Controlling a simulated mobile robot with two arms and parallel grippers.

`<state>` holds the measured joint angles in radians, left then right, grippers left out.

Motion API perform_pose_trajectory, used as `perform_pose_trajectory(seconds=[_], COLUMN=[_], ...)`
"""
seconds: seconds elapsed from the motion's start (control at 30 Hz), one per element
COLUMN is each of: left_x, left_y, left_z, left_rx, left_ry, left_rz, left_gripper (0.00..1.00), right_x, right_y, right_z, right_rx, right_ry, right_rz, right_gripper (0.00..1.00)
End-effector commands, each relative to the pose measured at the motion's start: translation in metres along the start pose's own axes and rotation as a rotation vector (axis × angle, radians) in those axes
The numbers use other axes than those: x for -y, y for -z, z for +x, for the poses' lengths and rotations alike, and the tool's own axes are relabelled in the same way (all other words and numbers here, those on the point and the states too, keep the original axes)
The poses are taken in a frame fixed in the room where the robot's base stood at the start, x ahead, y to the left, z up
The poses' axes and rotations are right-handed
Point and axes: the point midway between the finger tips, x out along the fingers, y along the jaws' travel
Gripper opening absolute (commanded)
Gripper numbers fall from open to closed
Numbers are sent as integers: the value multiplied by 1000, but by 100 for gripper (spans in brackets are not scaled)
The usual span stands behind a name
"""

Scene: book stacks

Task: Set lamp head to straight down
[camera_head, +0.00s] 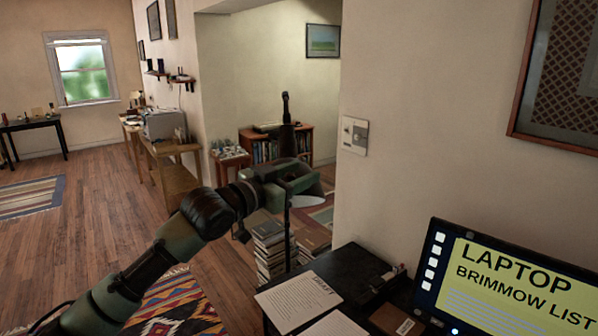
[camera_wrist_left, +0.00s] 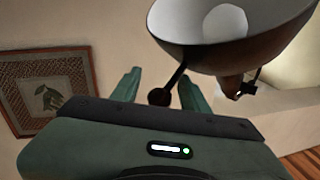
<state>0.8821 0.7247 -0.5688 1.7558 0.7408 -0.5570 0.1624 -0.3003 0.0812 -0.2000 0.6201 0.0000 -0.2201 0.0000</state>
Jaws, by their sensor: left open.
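The lamp shows in the left wrist view as a bowl-shaped shade (camera_wrist_left: 285,30), dark outside and pale inside, with a bulb (camera_wrist_left: 232,22) in it. Its open side faces up in that picture. A thin dark rod with a round knob (camera_wrist_left: 160,97) runs down from the shade. My left gripper (camera_wrist_left: 160,80) is open, and the knob shows between its two green fingers; I cannot tell if they touch it. In the head view my left gripper (camera_head: 292,180) covers much of the lamp.
Stacked books (camera_head: 268,245) stand on the floor behind the pole. A black desk (camera_head: 350,268) with papers (camera_head: 298,300) and a laptop screen (camera_head: 505,285) is at front right. A wall with a switch plate (camera_head: 354,136) stands right of the gripper. Open wooden floor lies left.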

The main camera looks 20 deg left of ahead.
Motion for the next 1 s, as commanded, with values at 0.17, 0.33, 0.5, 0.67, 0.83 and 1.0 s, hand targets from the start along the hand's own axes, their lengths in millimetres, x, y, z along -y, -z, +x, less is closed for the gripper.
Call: perform_pose_trajectory(seconds=[0.17, 0.33, 0.5, 0.67, 0.83, 1.0], left_x=[0, 0, 0, 0, 0, 0], left_y=[0, -1, -1, -1, -1, -1], left_z=[0, 0, 0, 0, 0, 0], left_rx=[0, 1, 1, 1, 2, 2], left_ry=[0, 0, 0, -1, -1, -1], left_rz=[0, 0, -1, -2, -3, -3], left_gripper=[31, 0, 0, 0, 0, 0], right_x=[0, 0, 0, 0, 0, 0], right_y=[0, 0, 0, 0, 0, 0], right_z=[0, 0, 0, 0, 0, 0], right_rx=[0, 0, 0, 0, 0, 0], right_ry=[0, 0, 0, 0, 0, 0], right_rz=[0, 0, 0, 0, 0, 0], right_gripper=[36, 36, 36, 36, 36, 36])
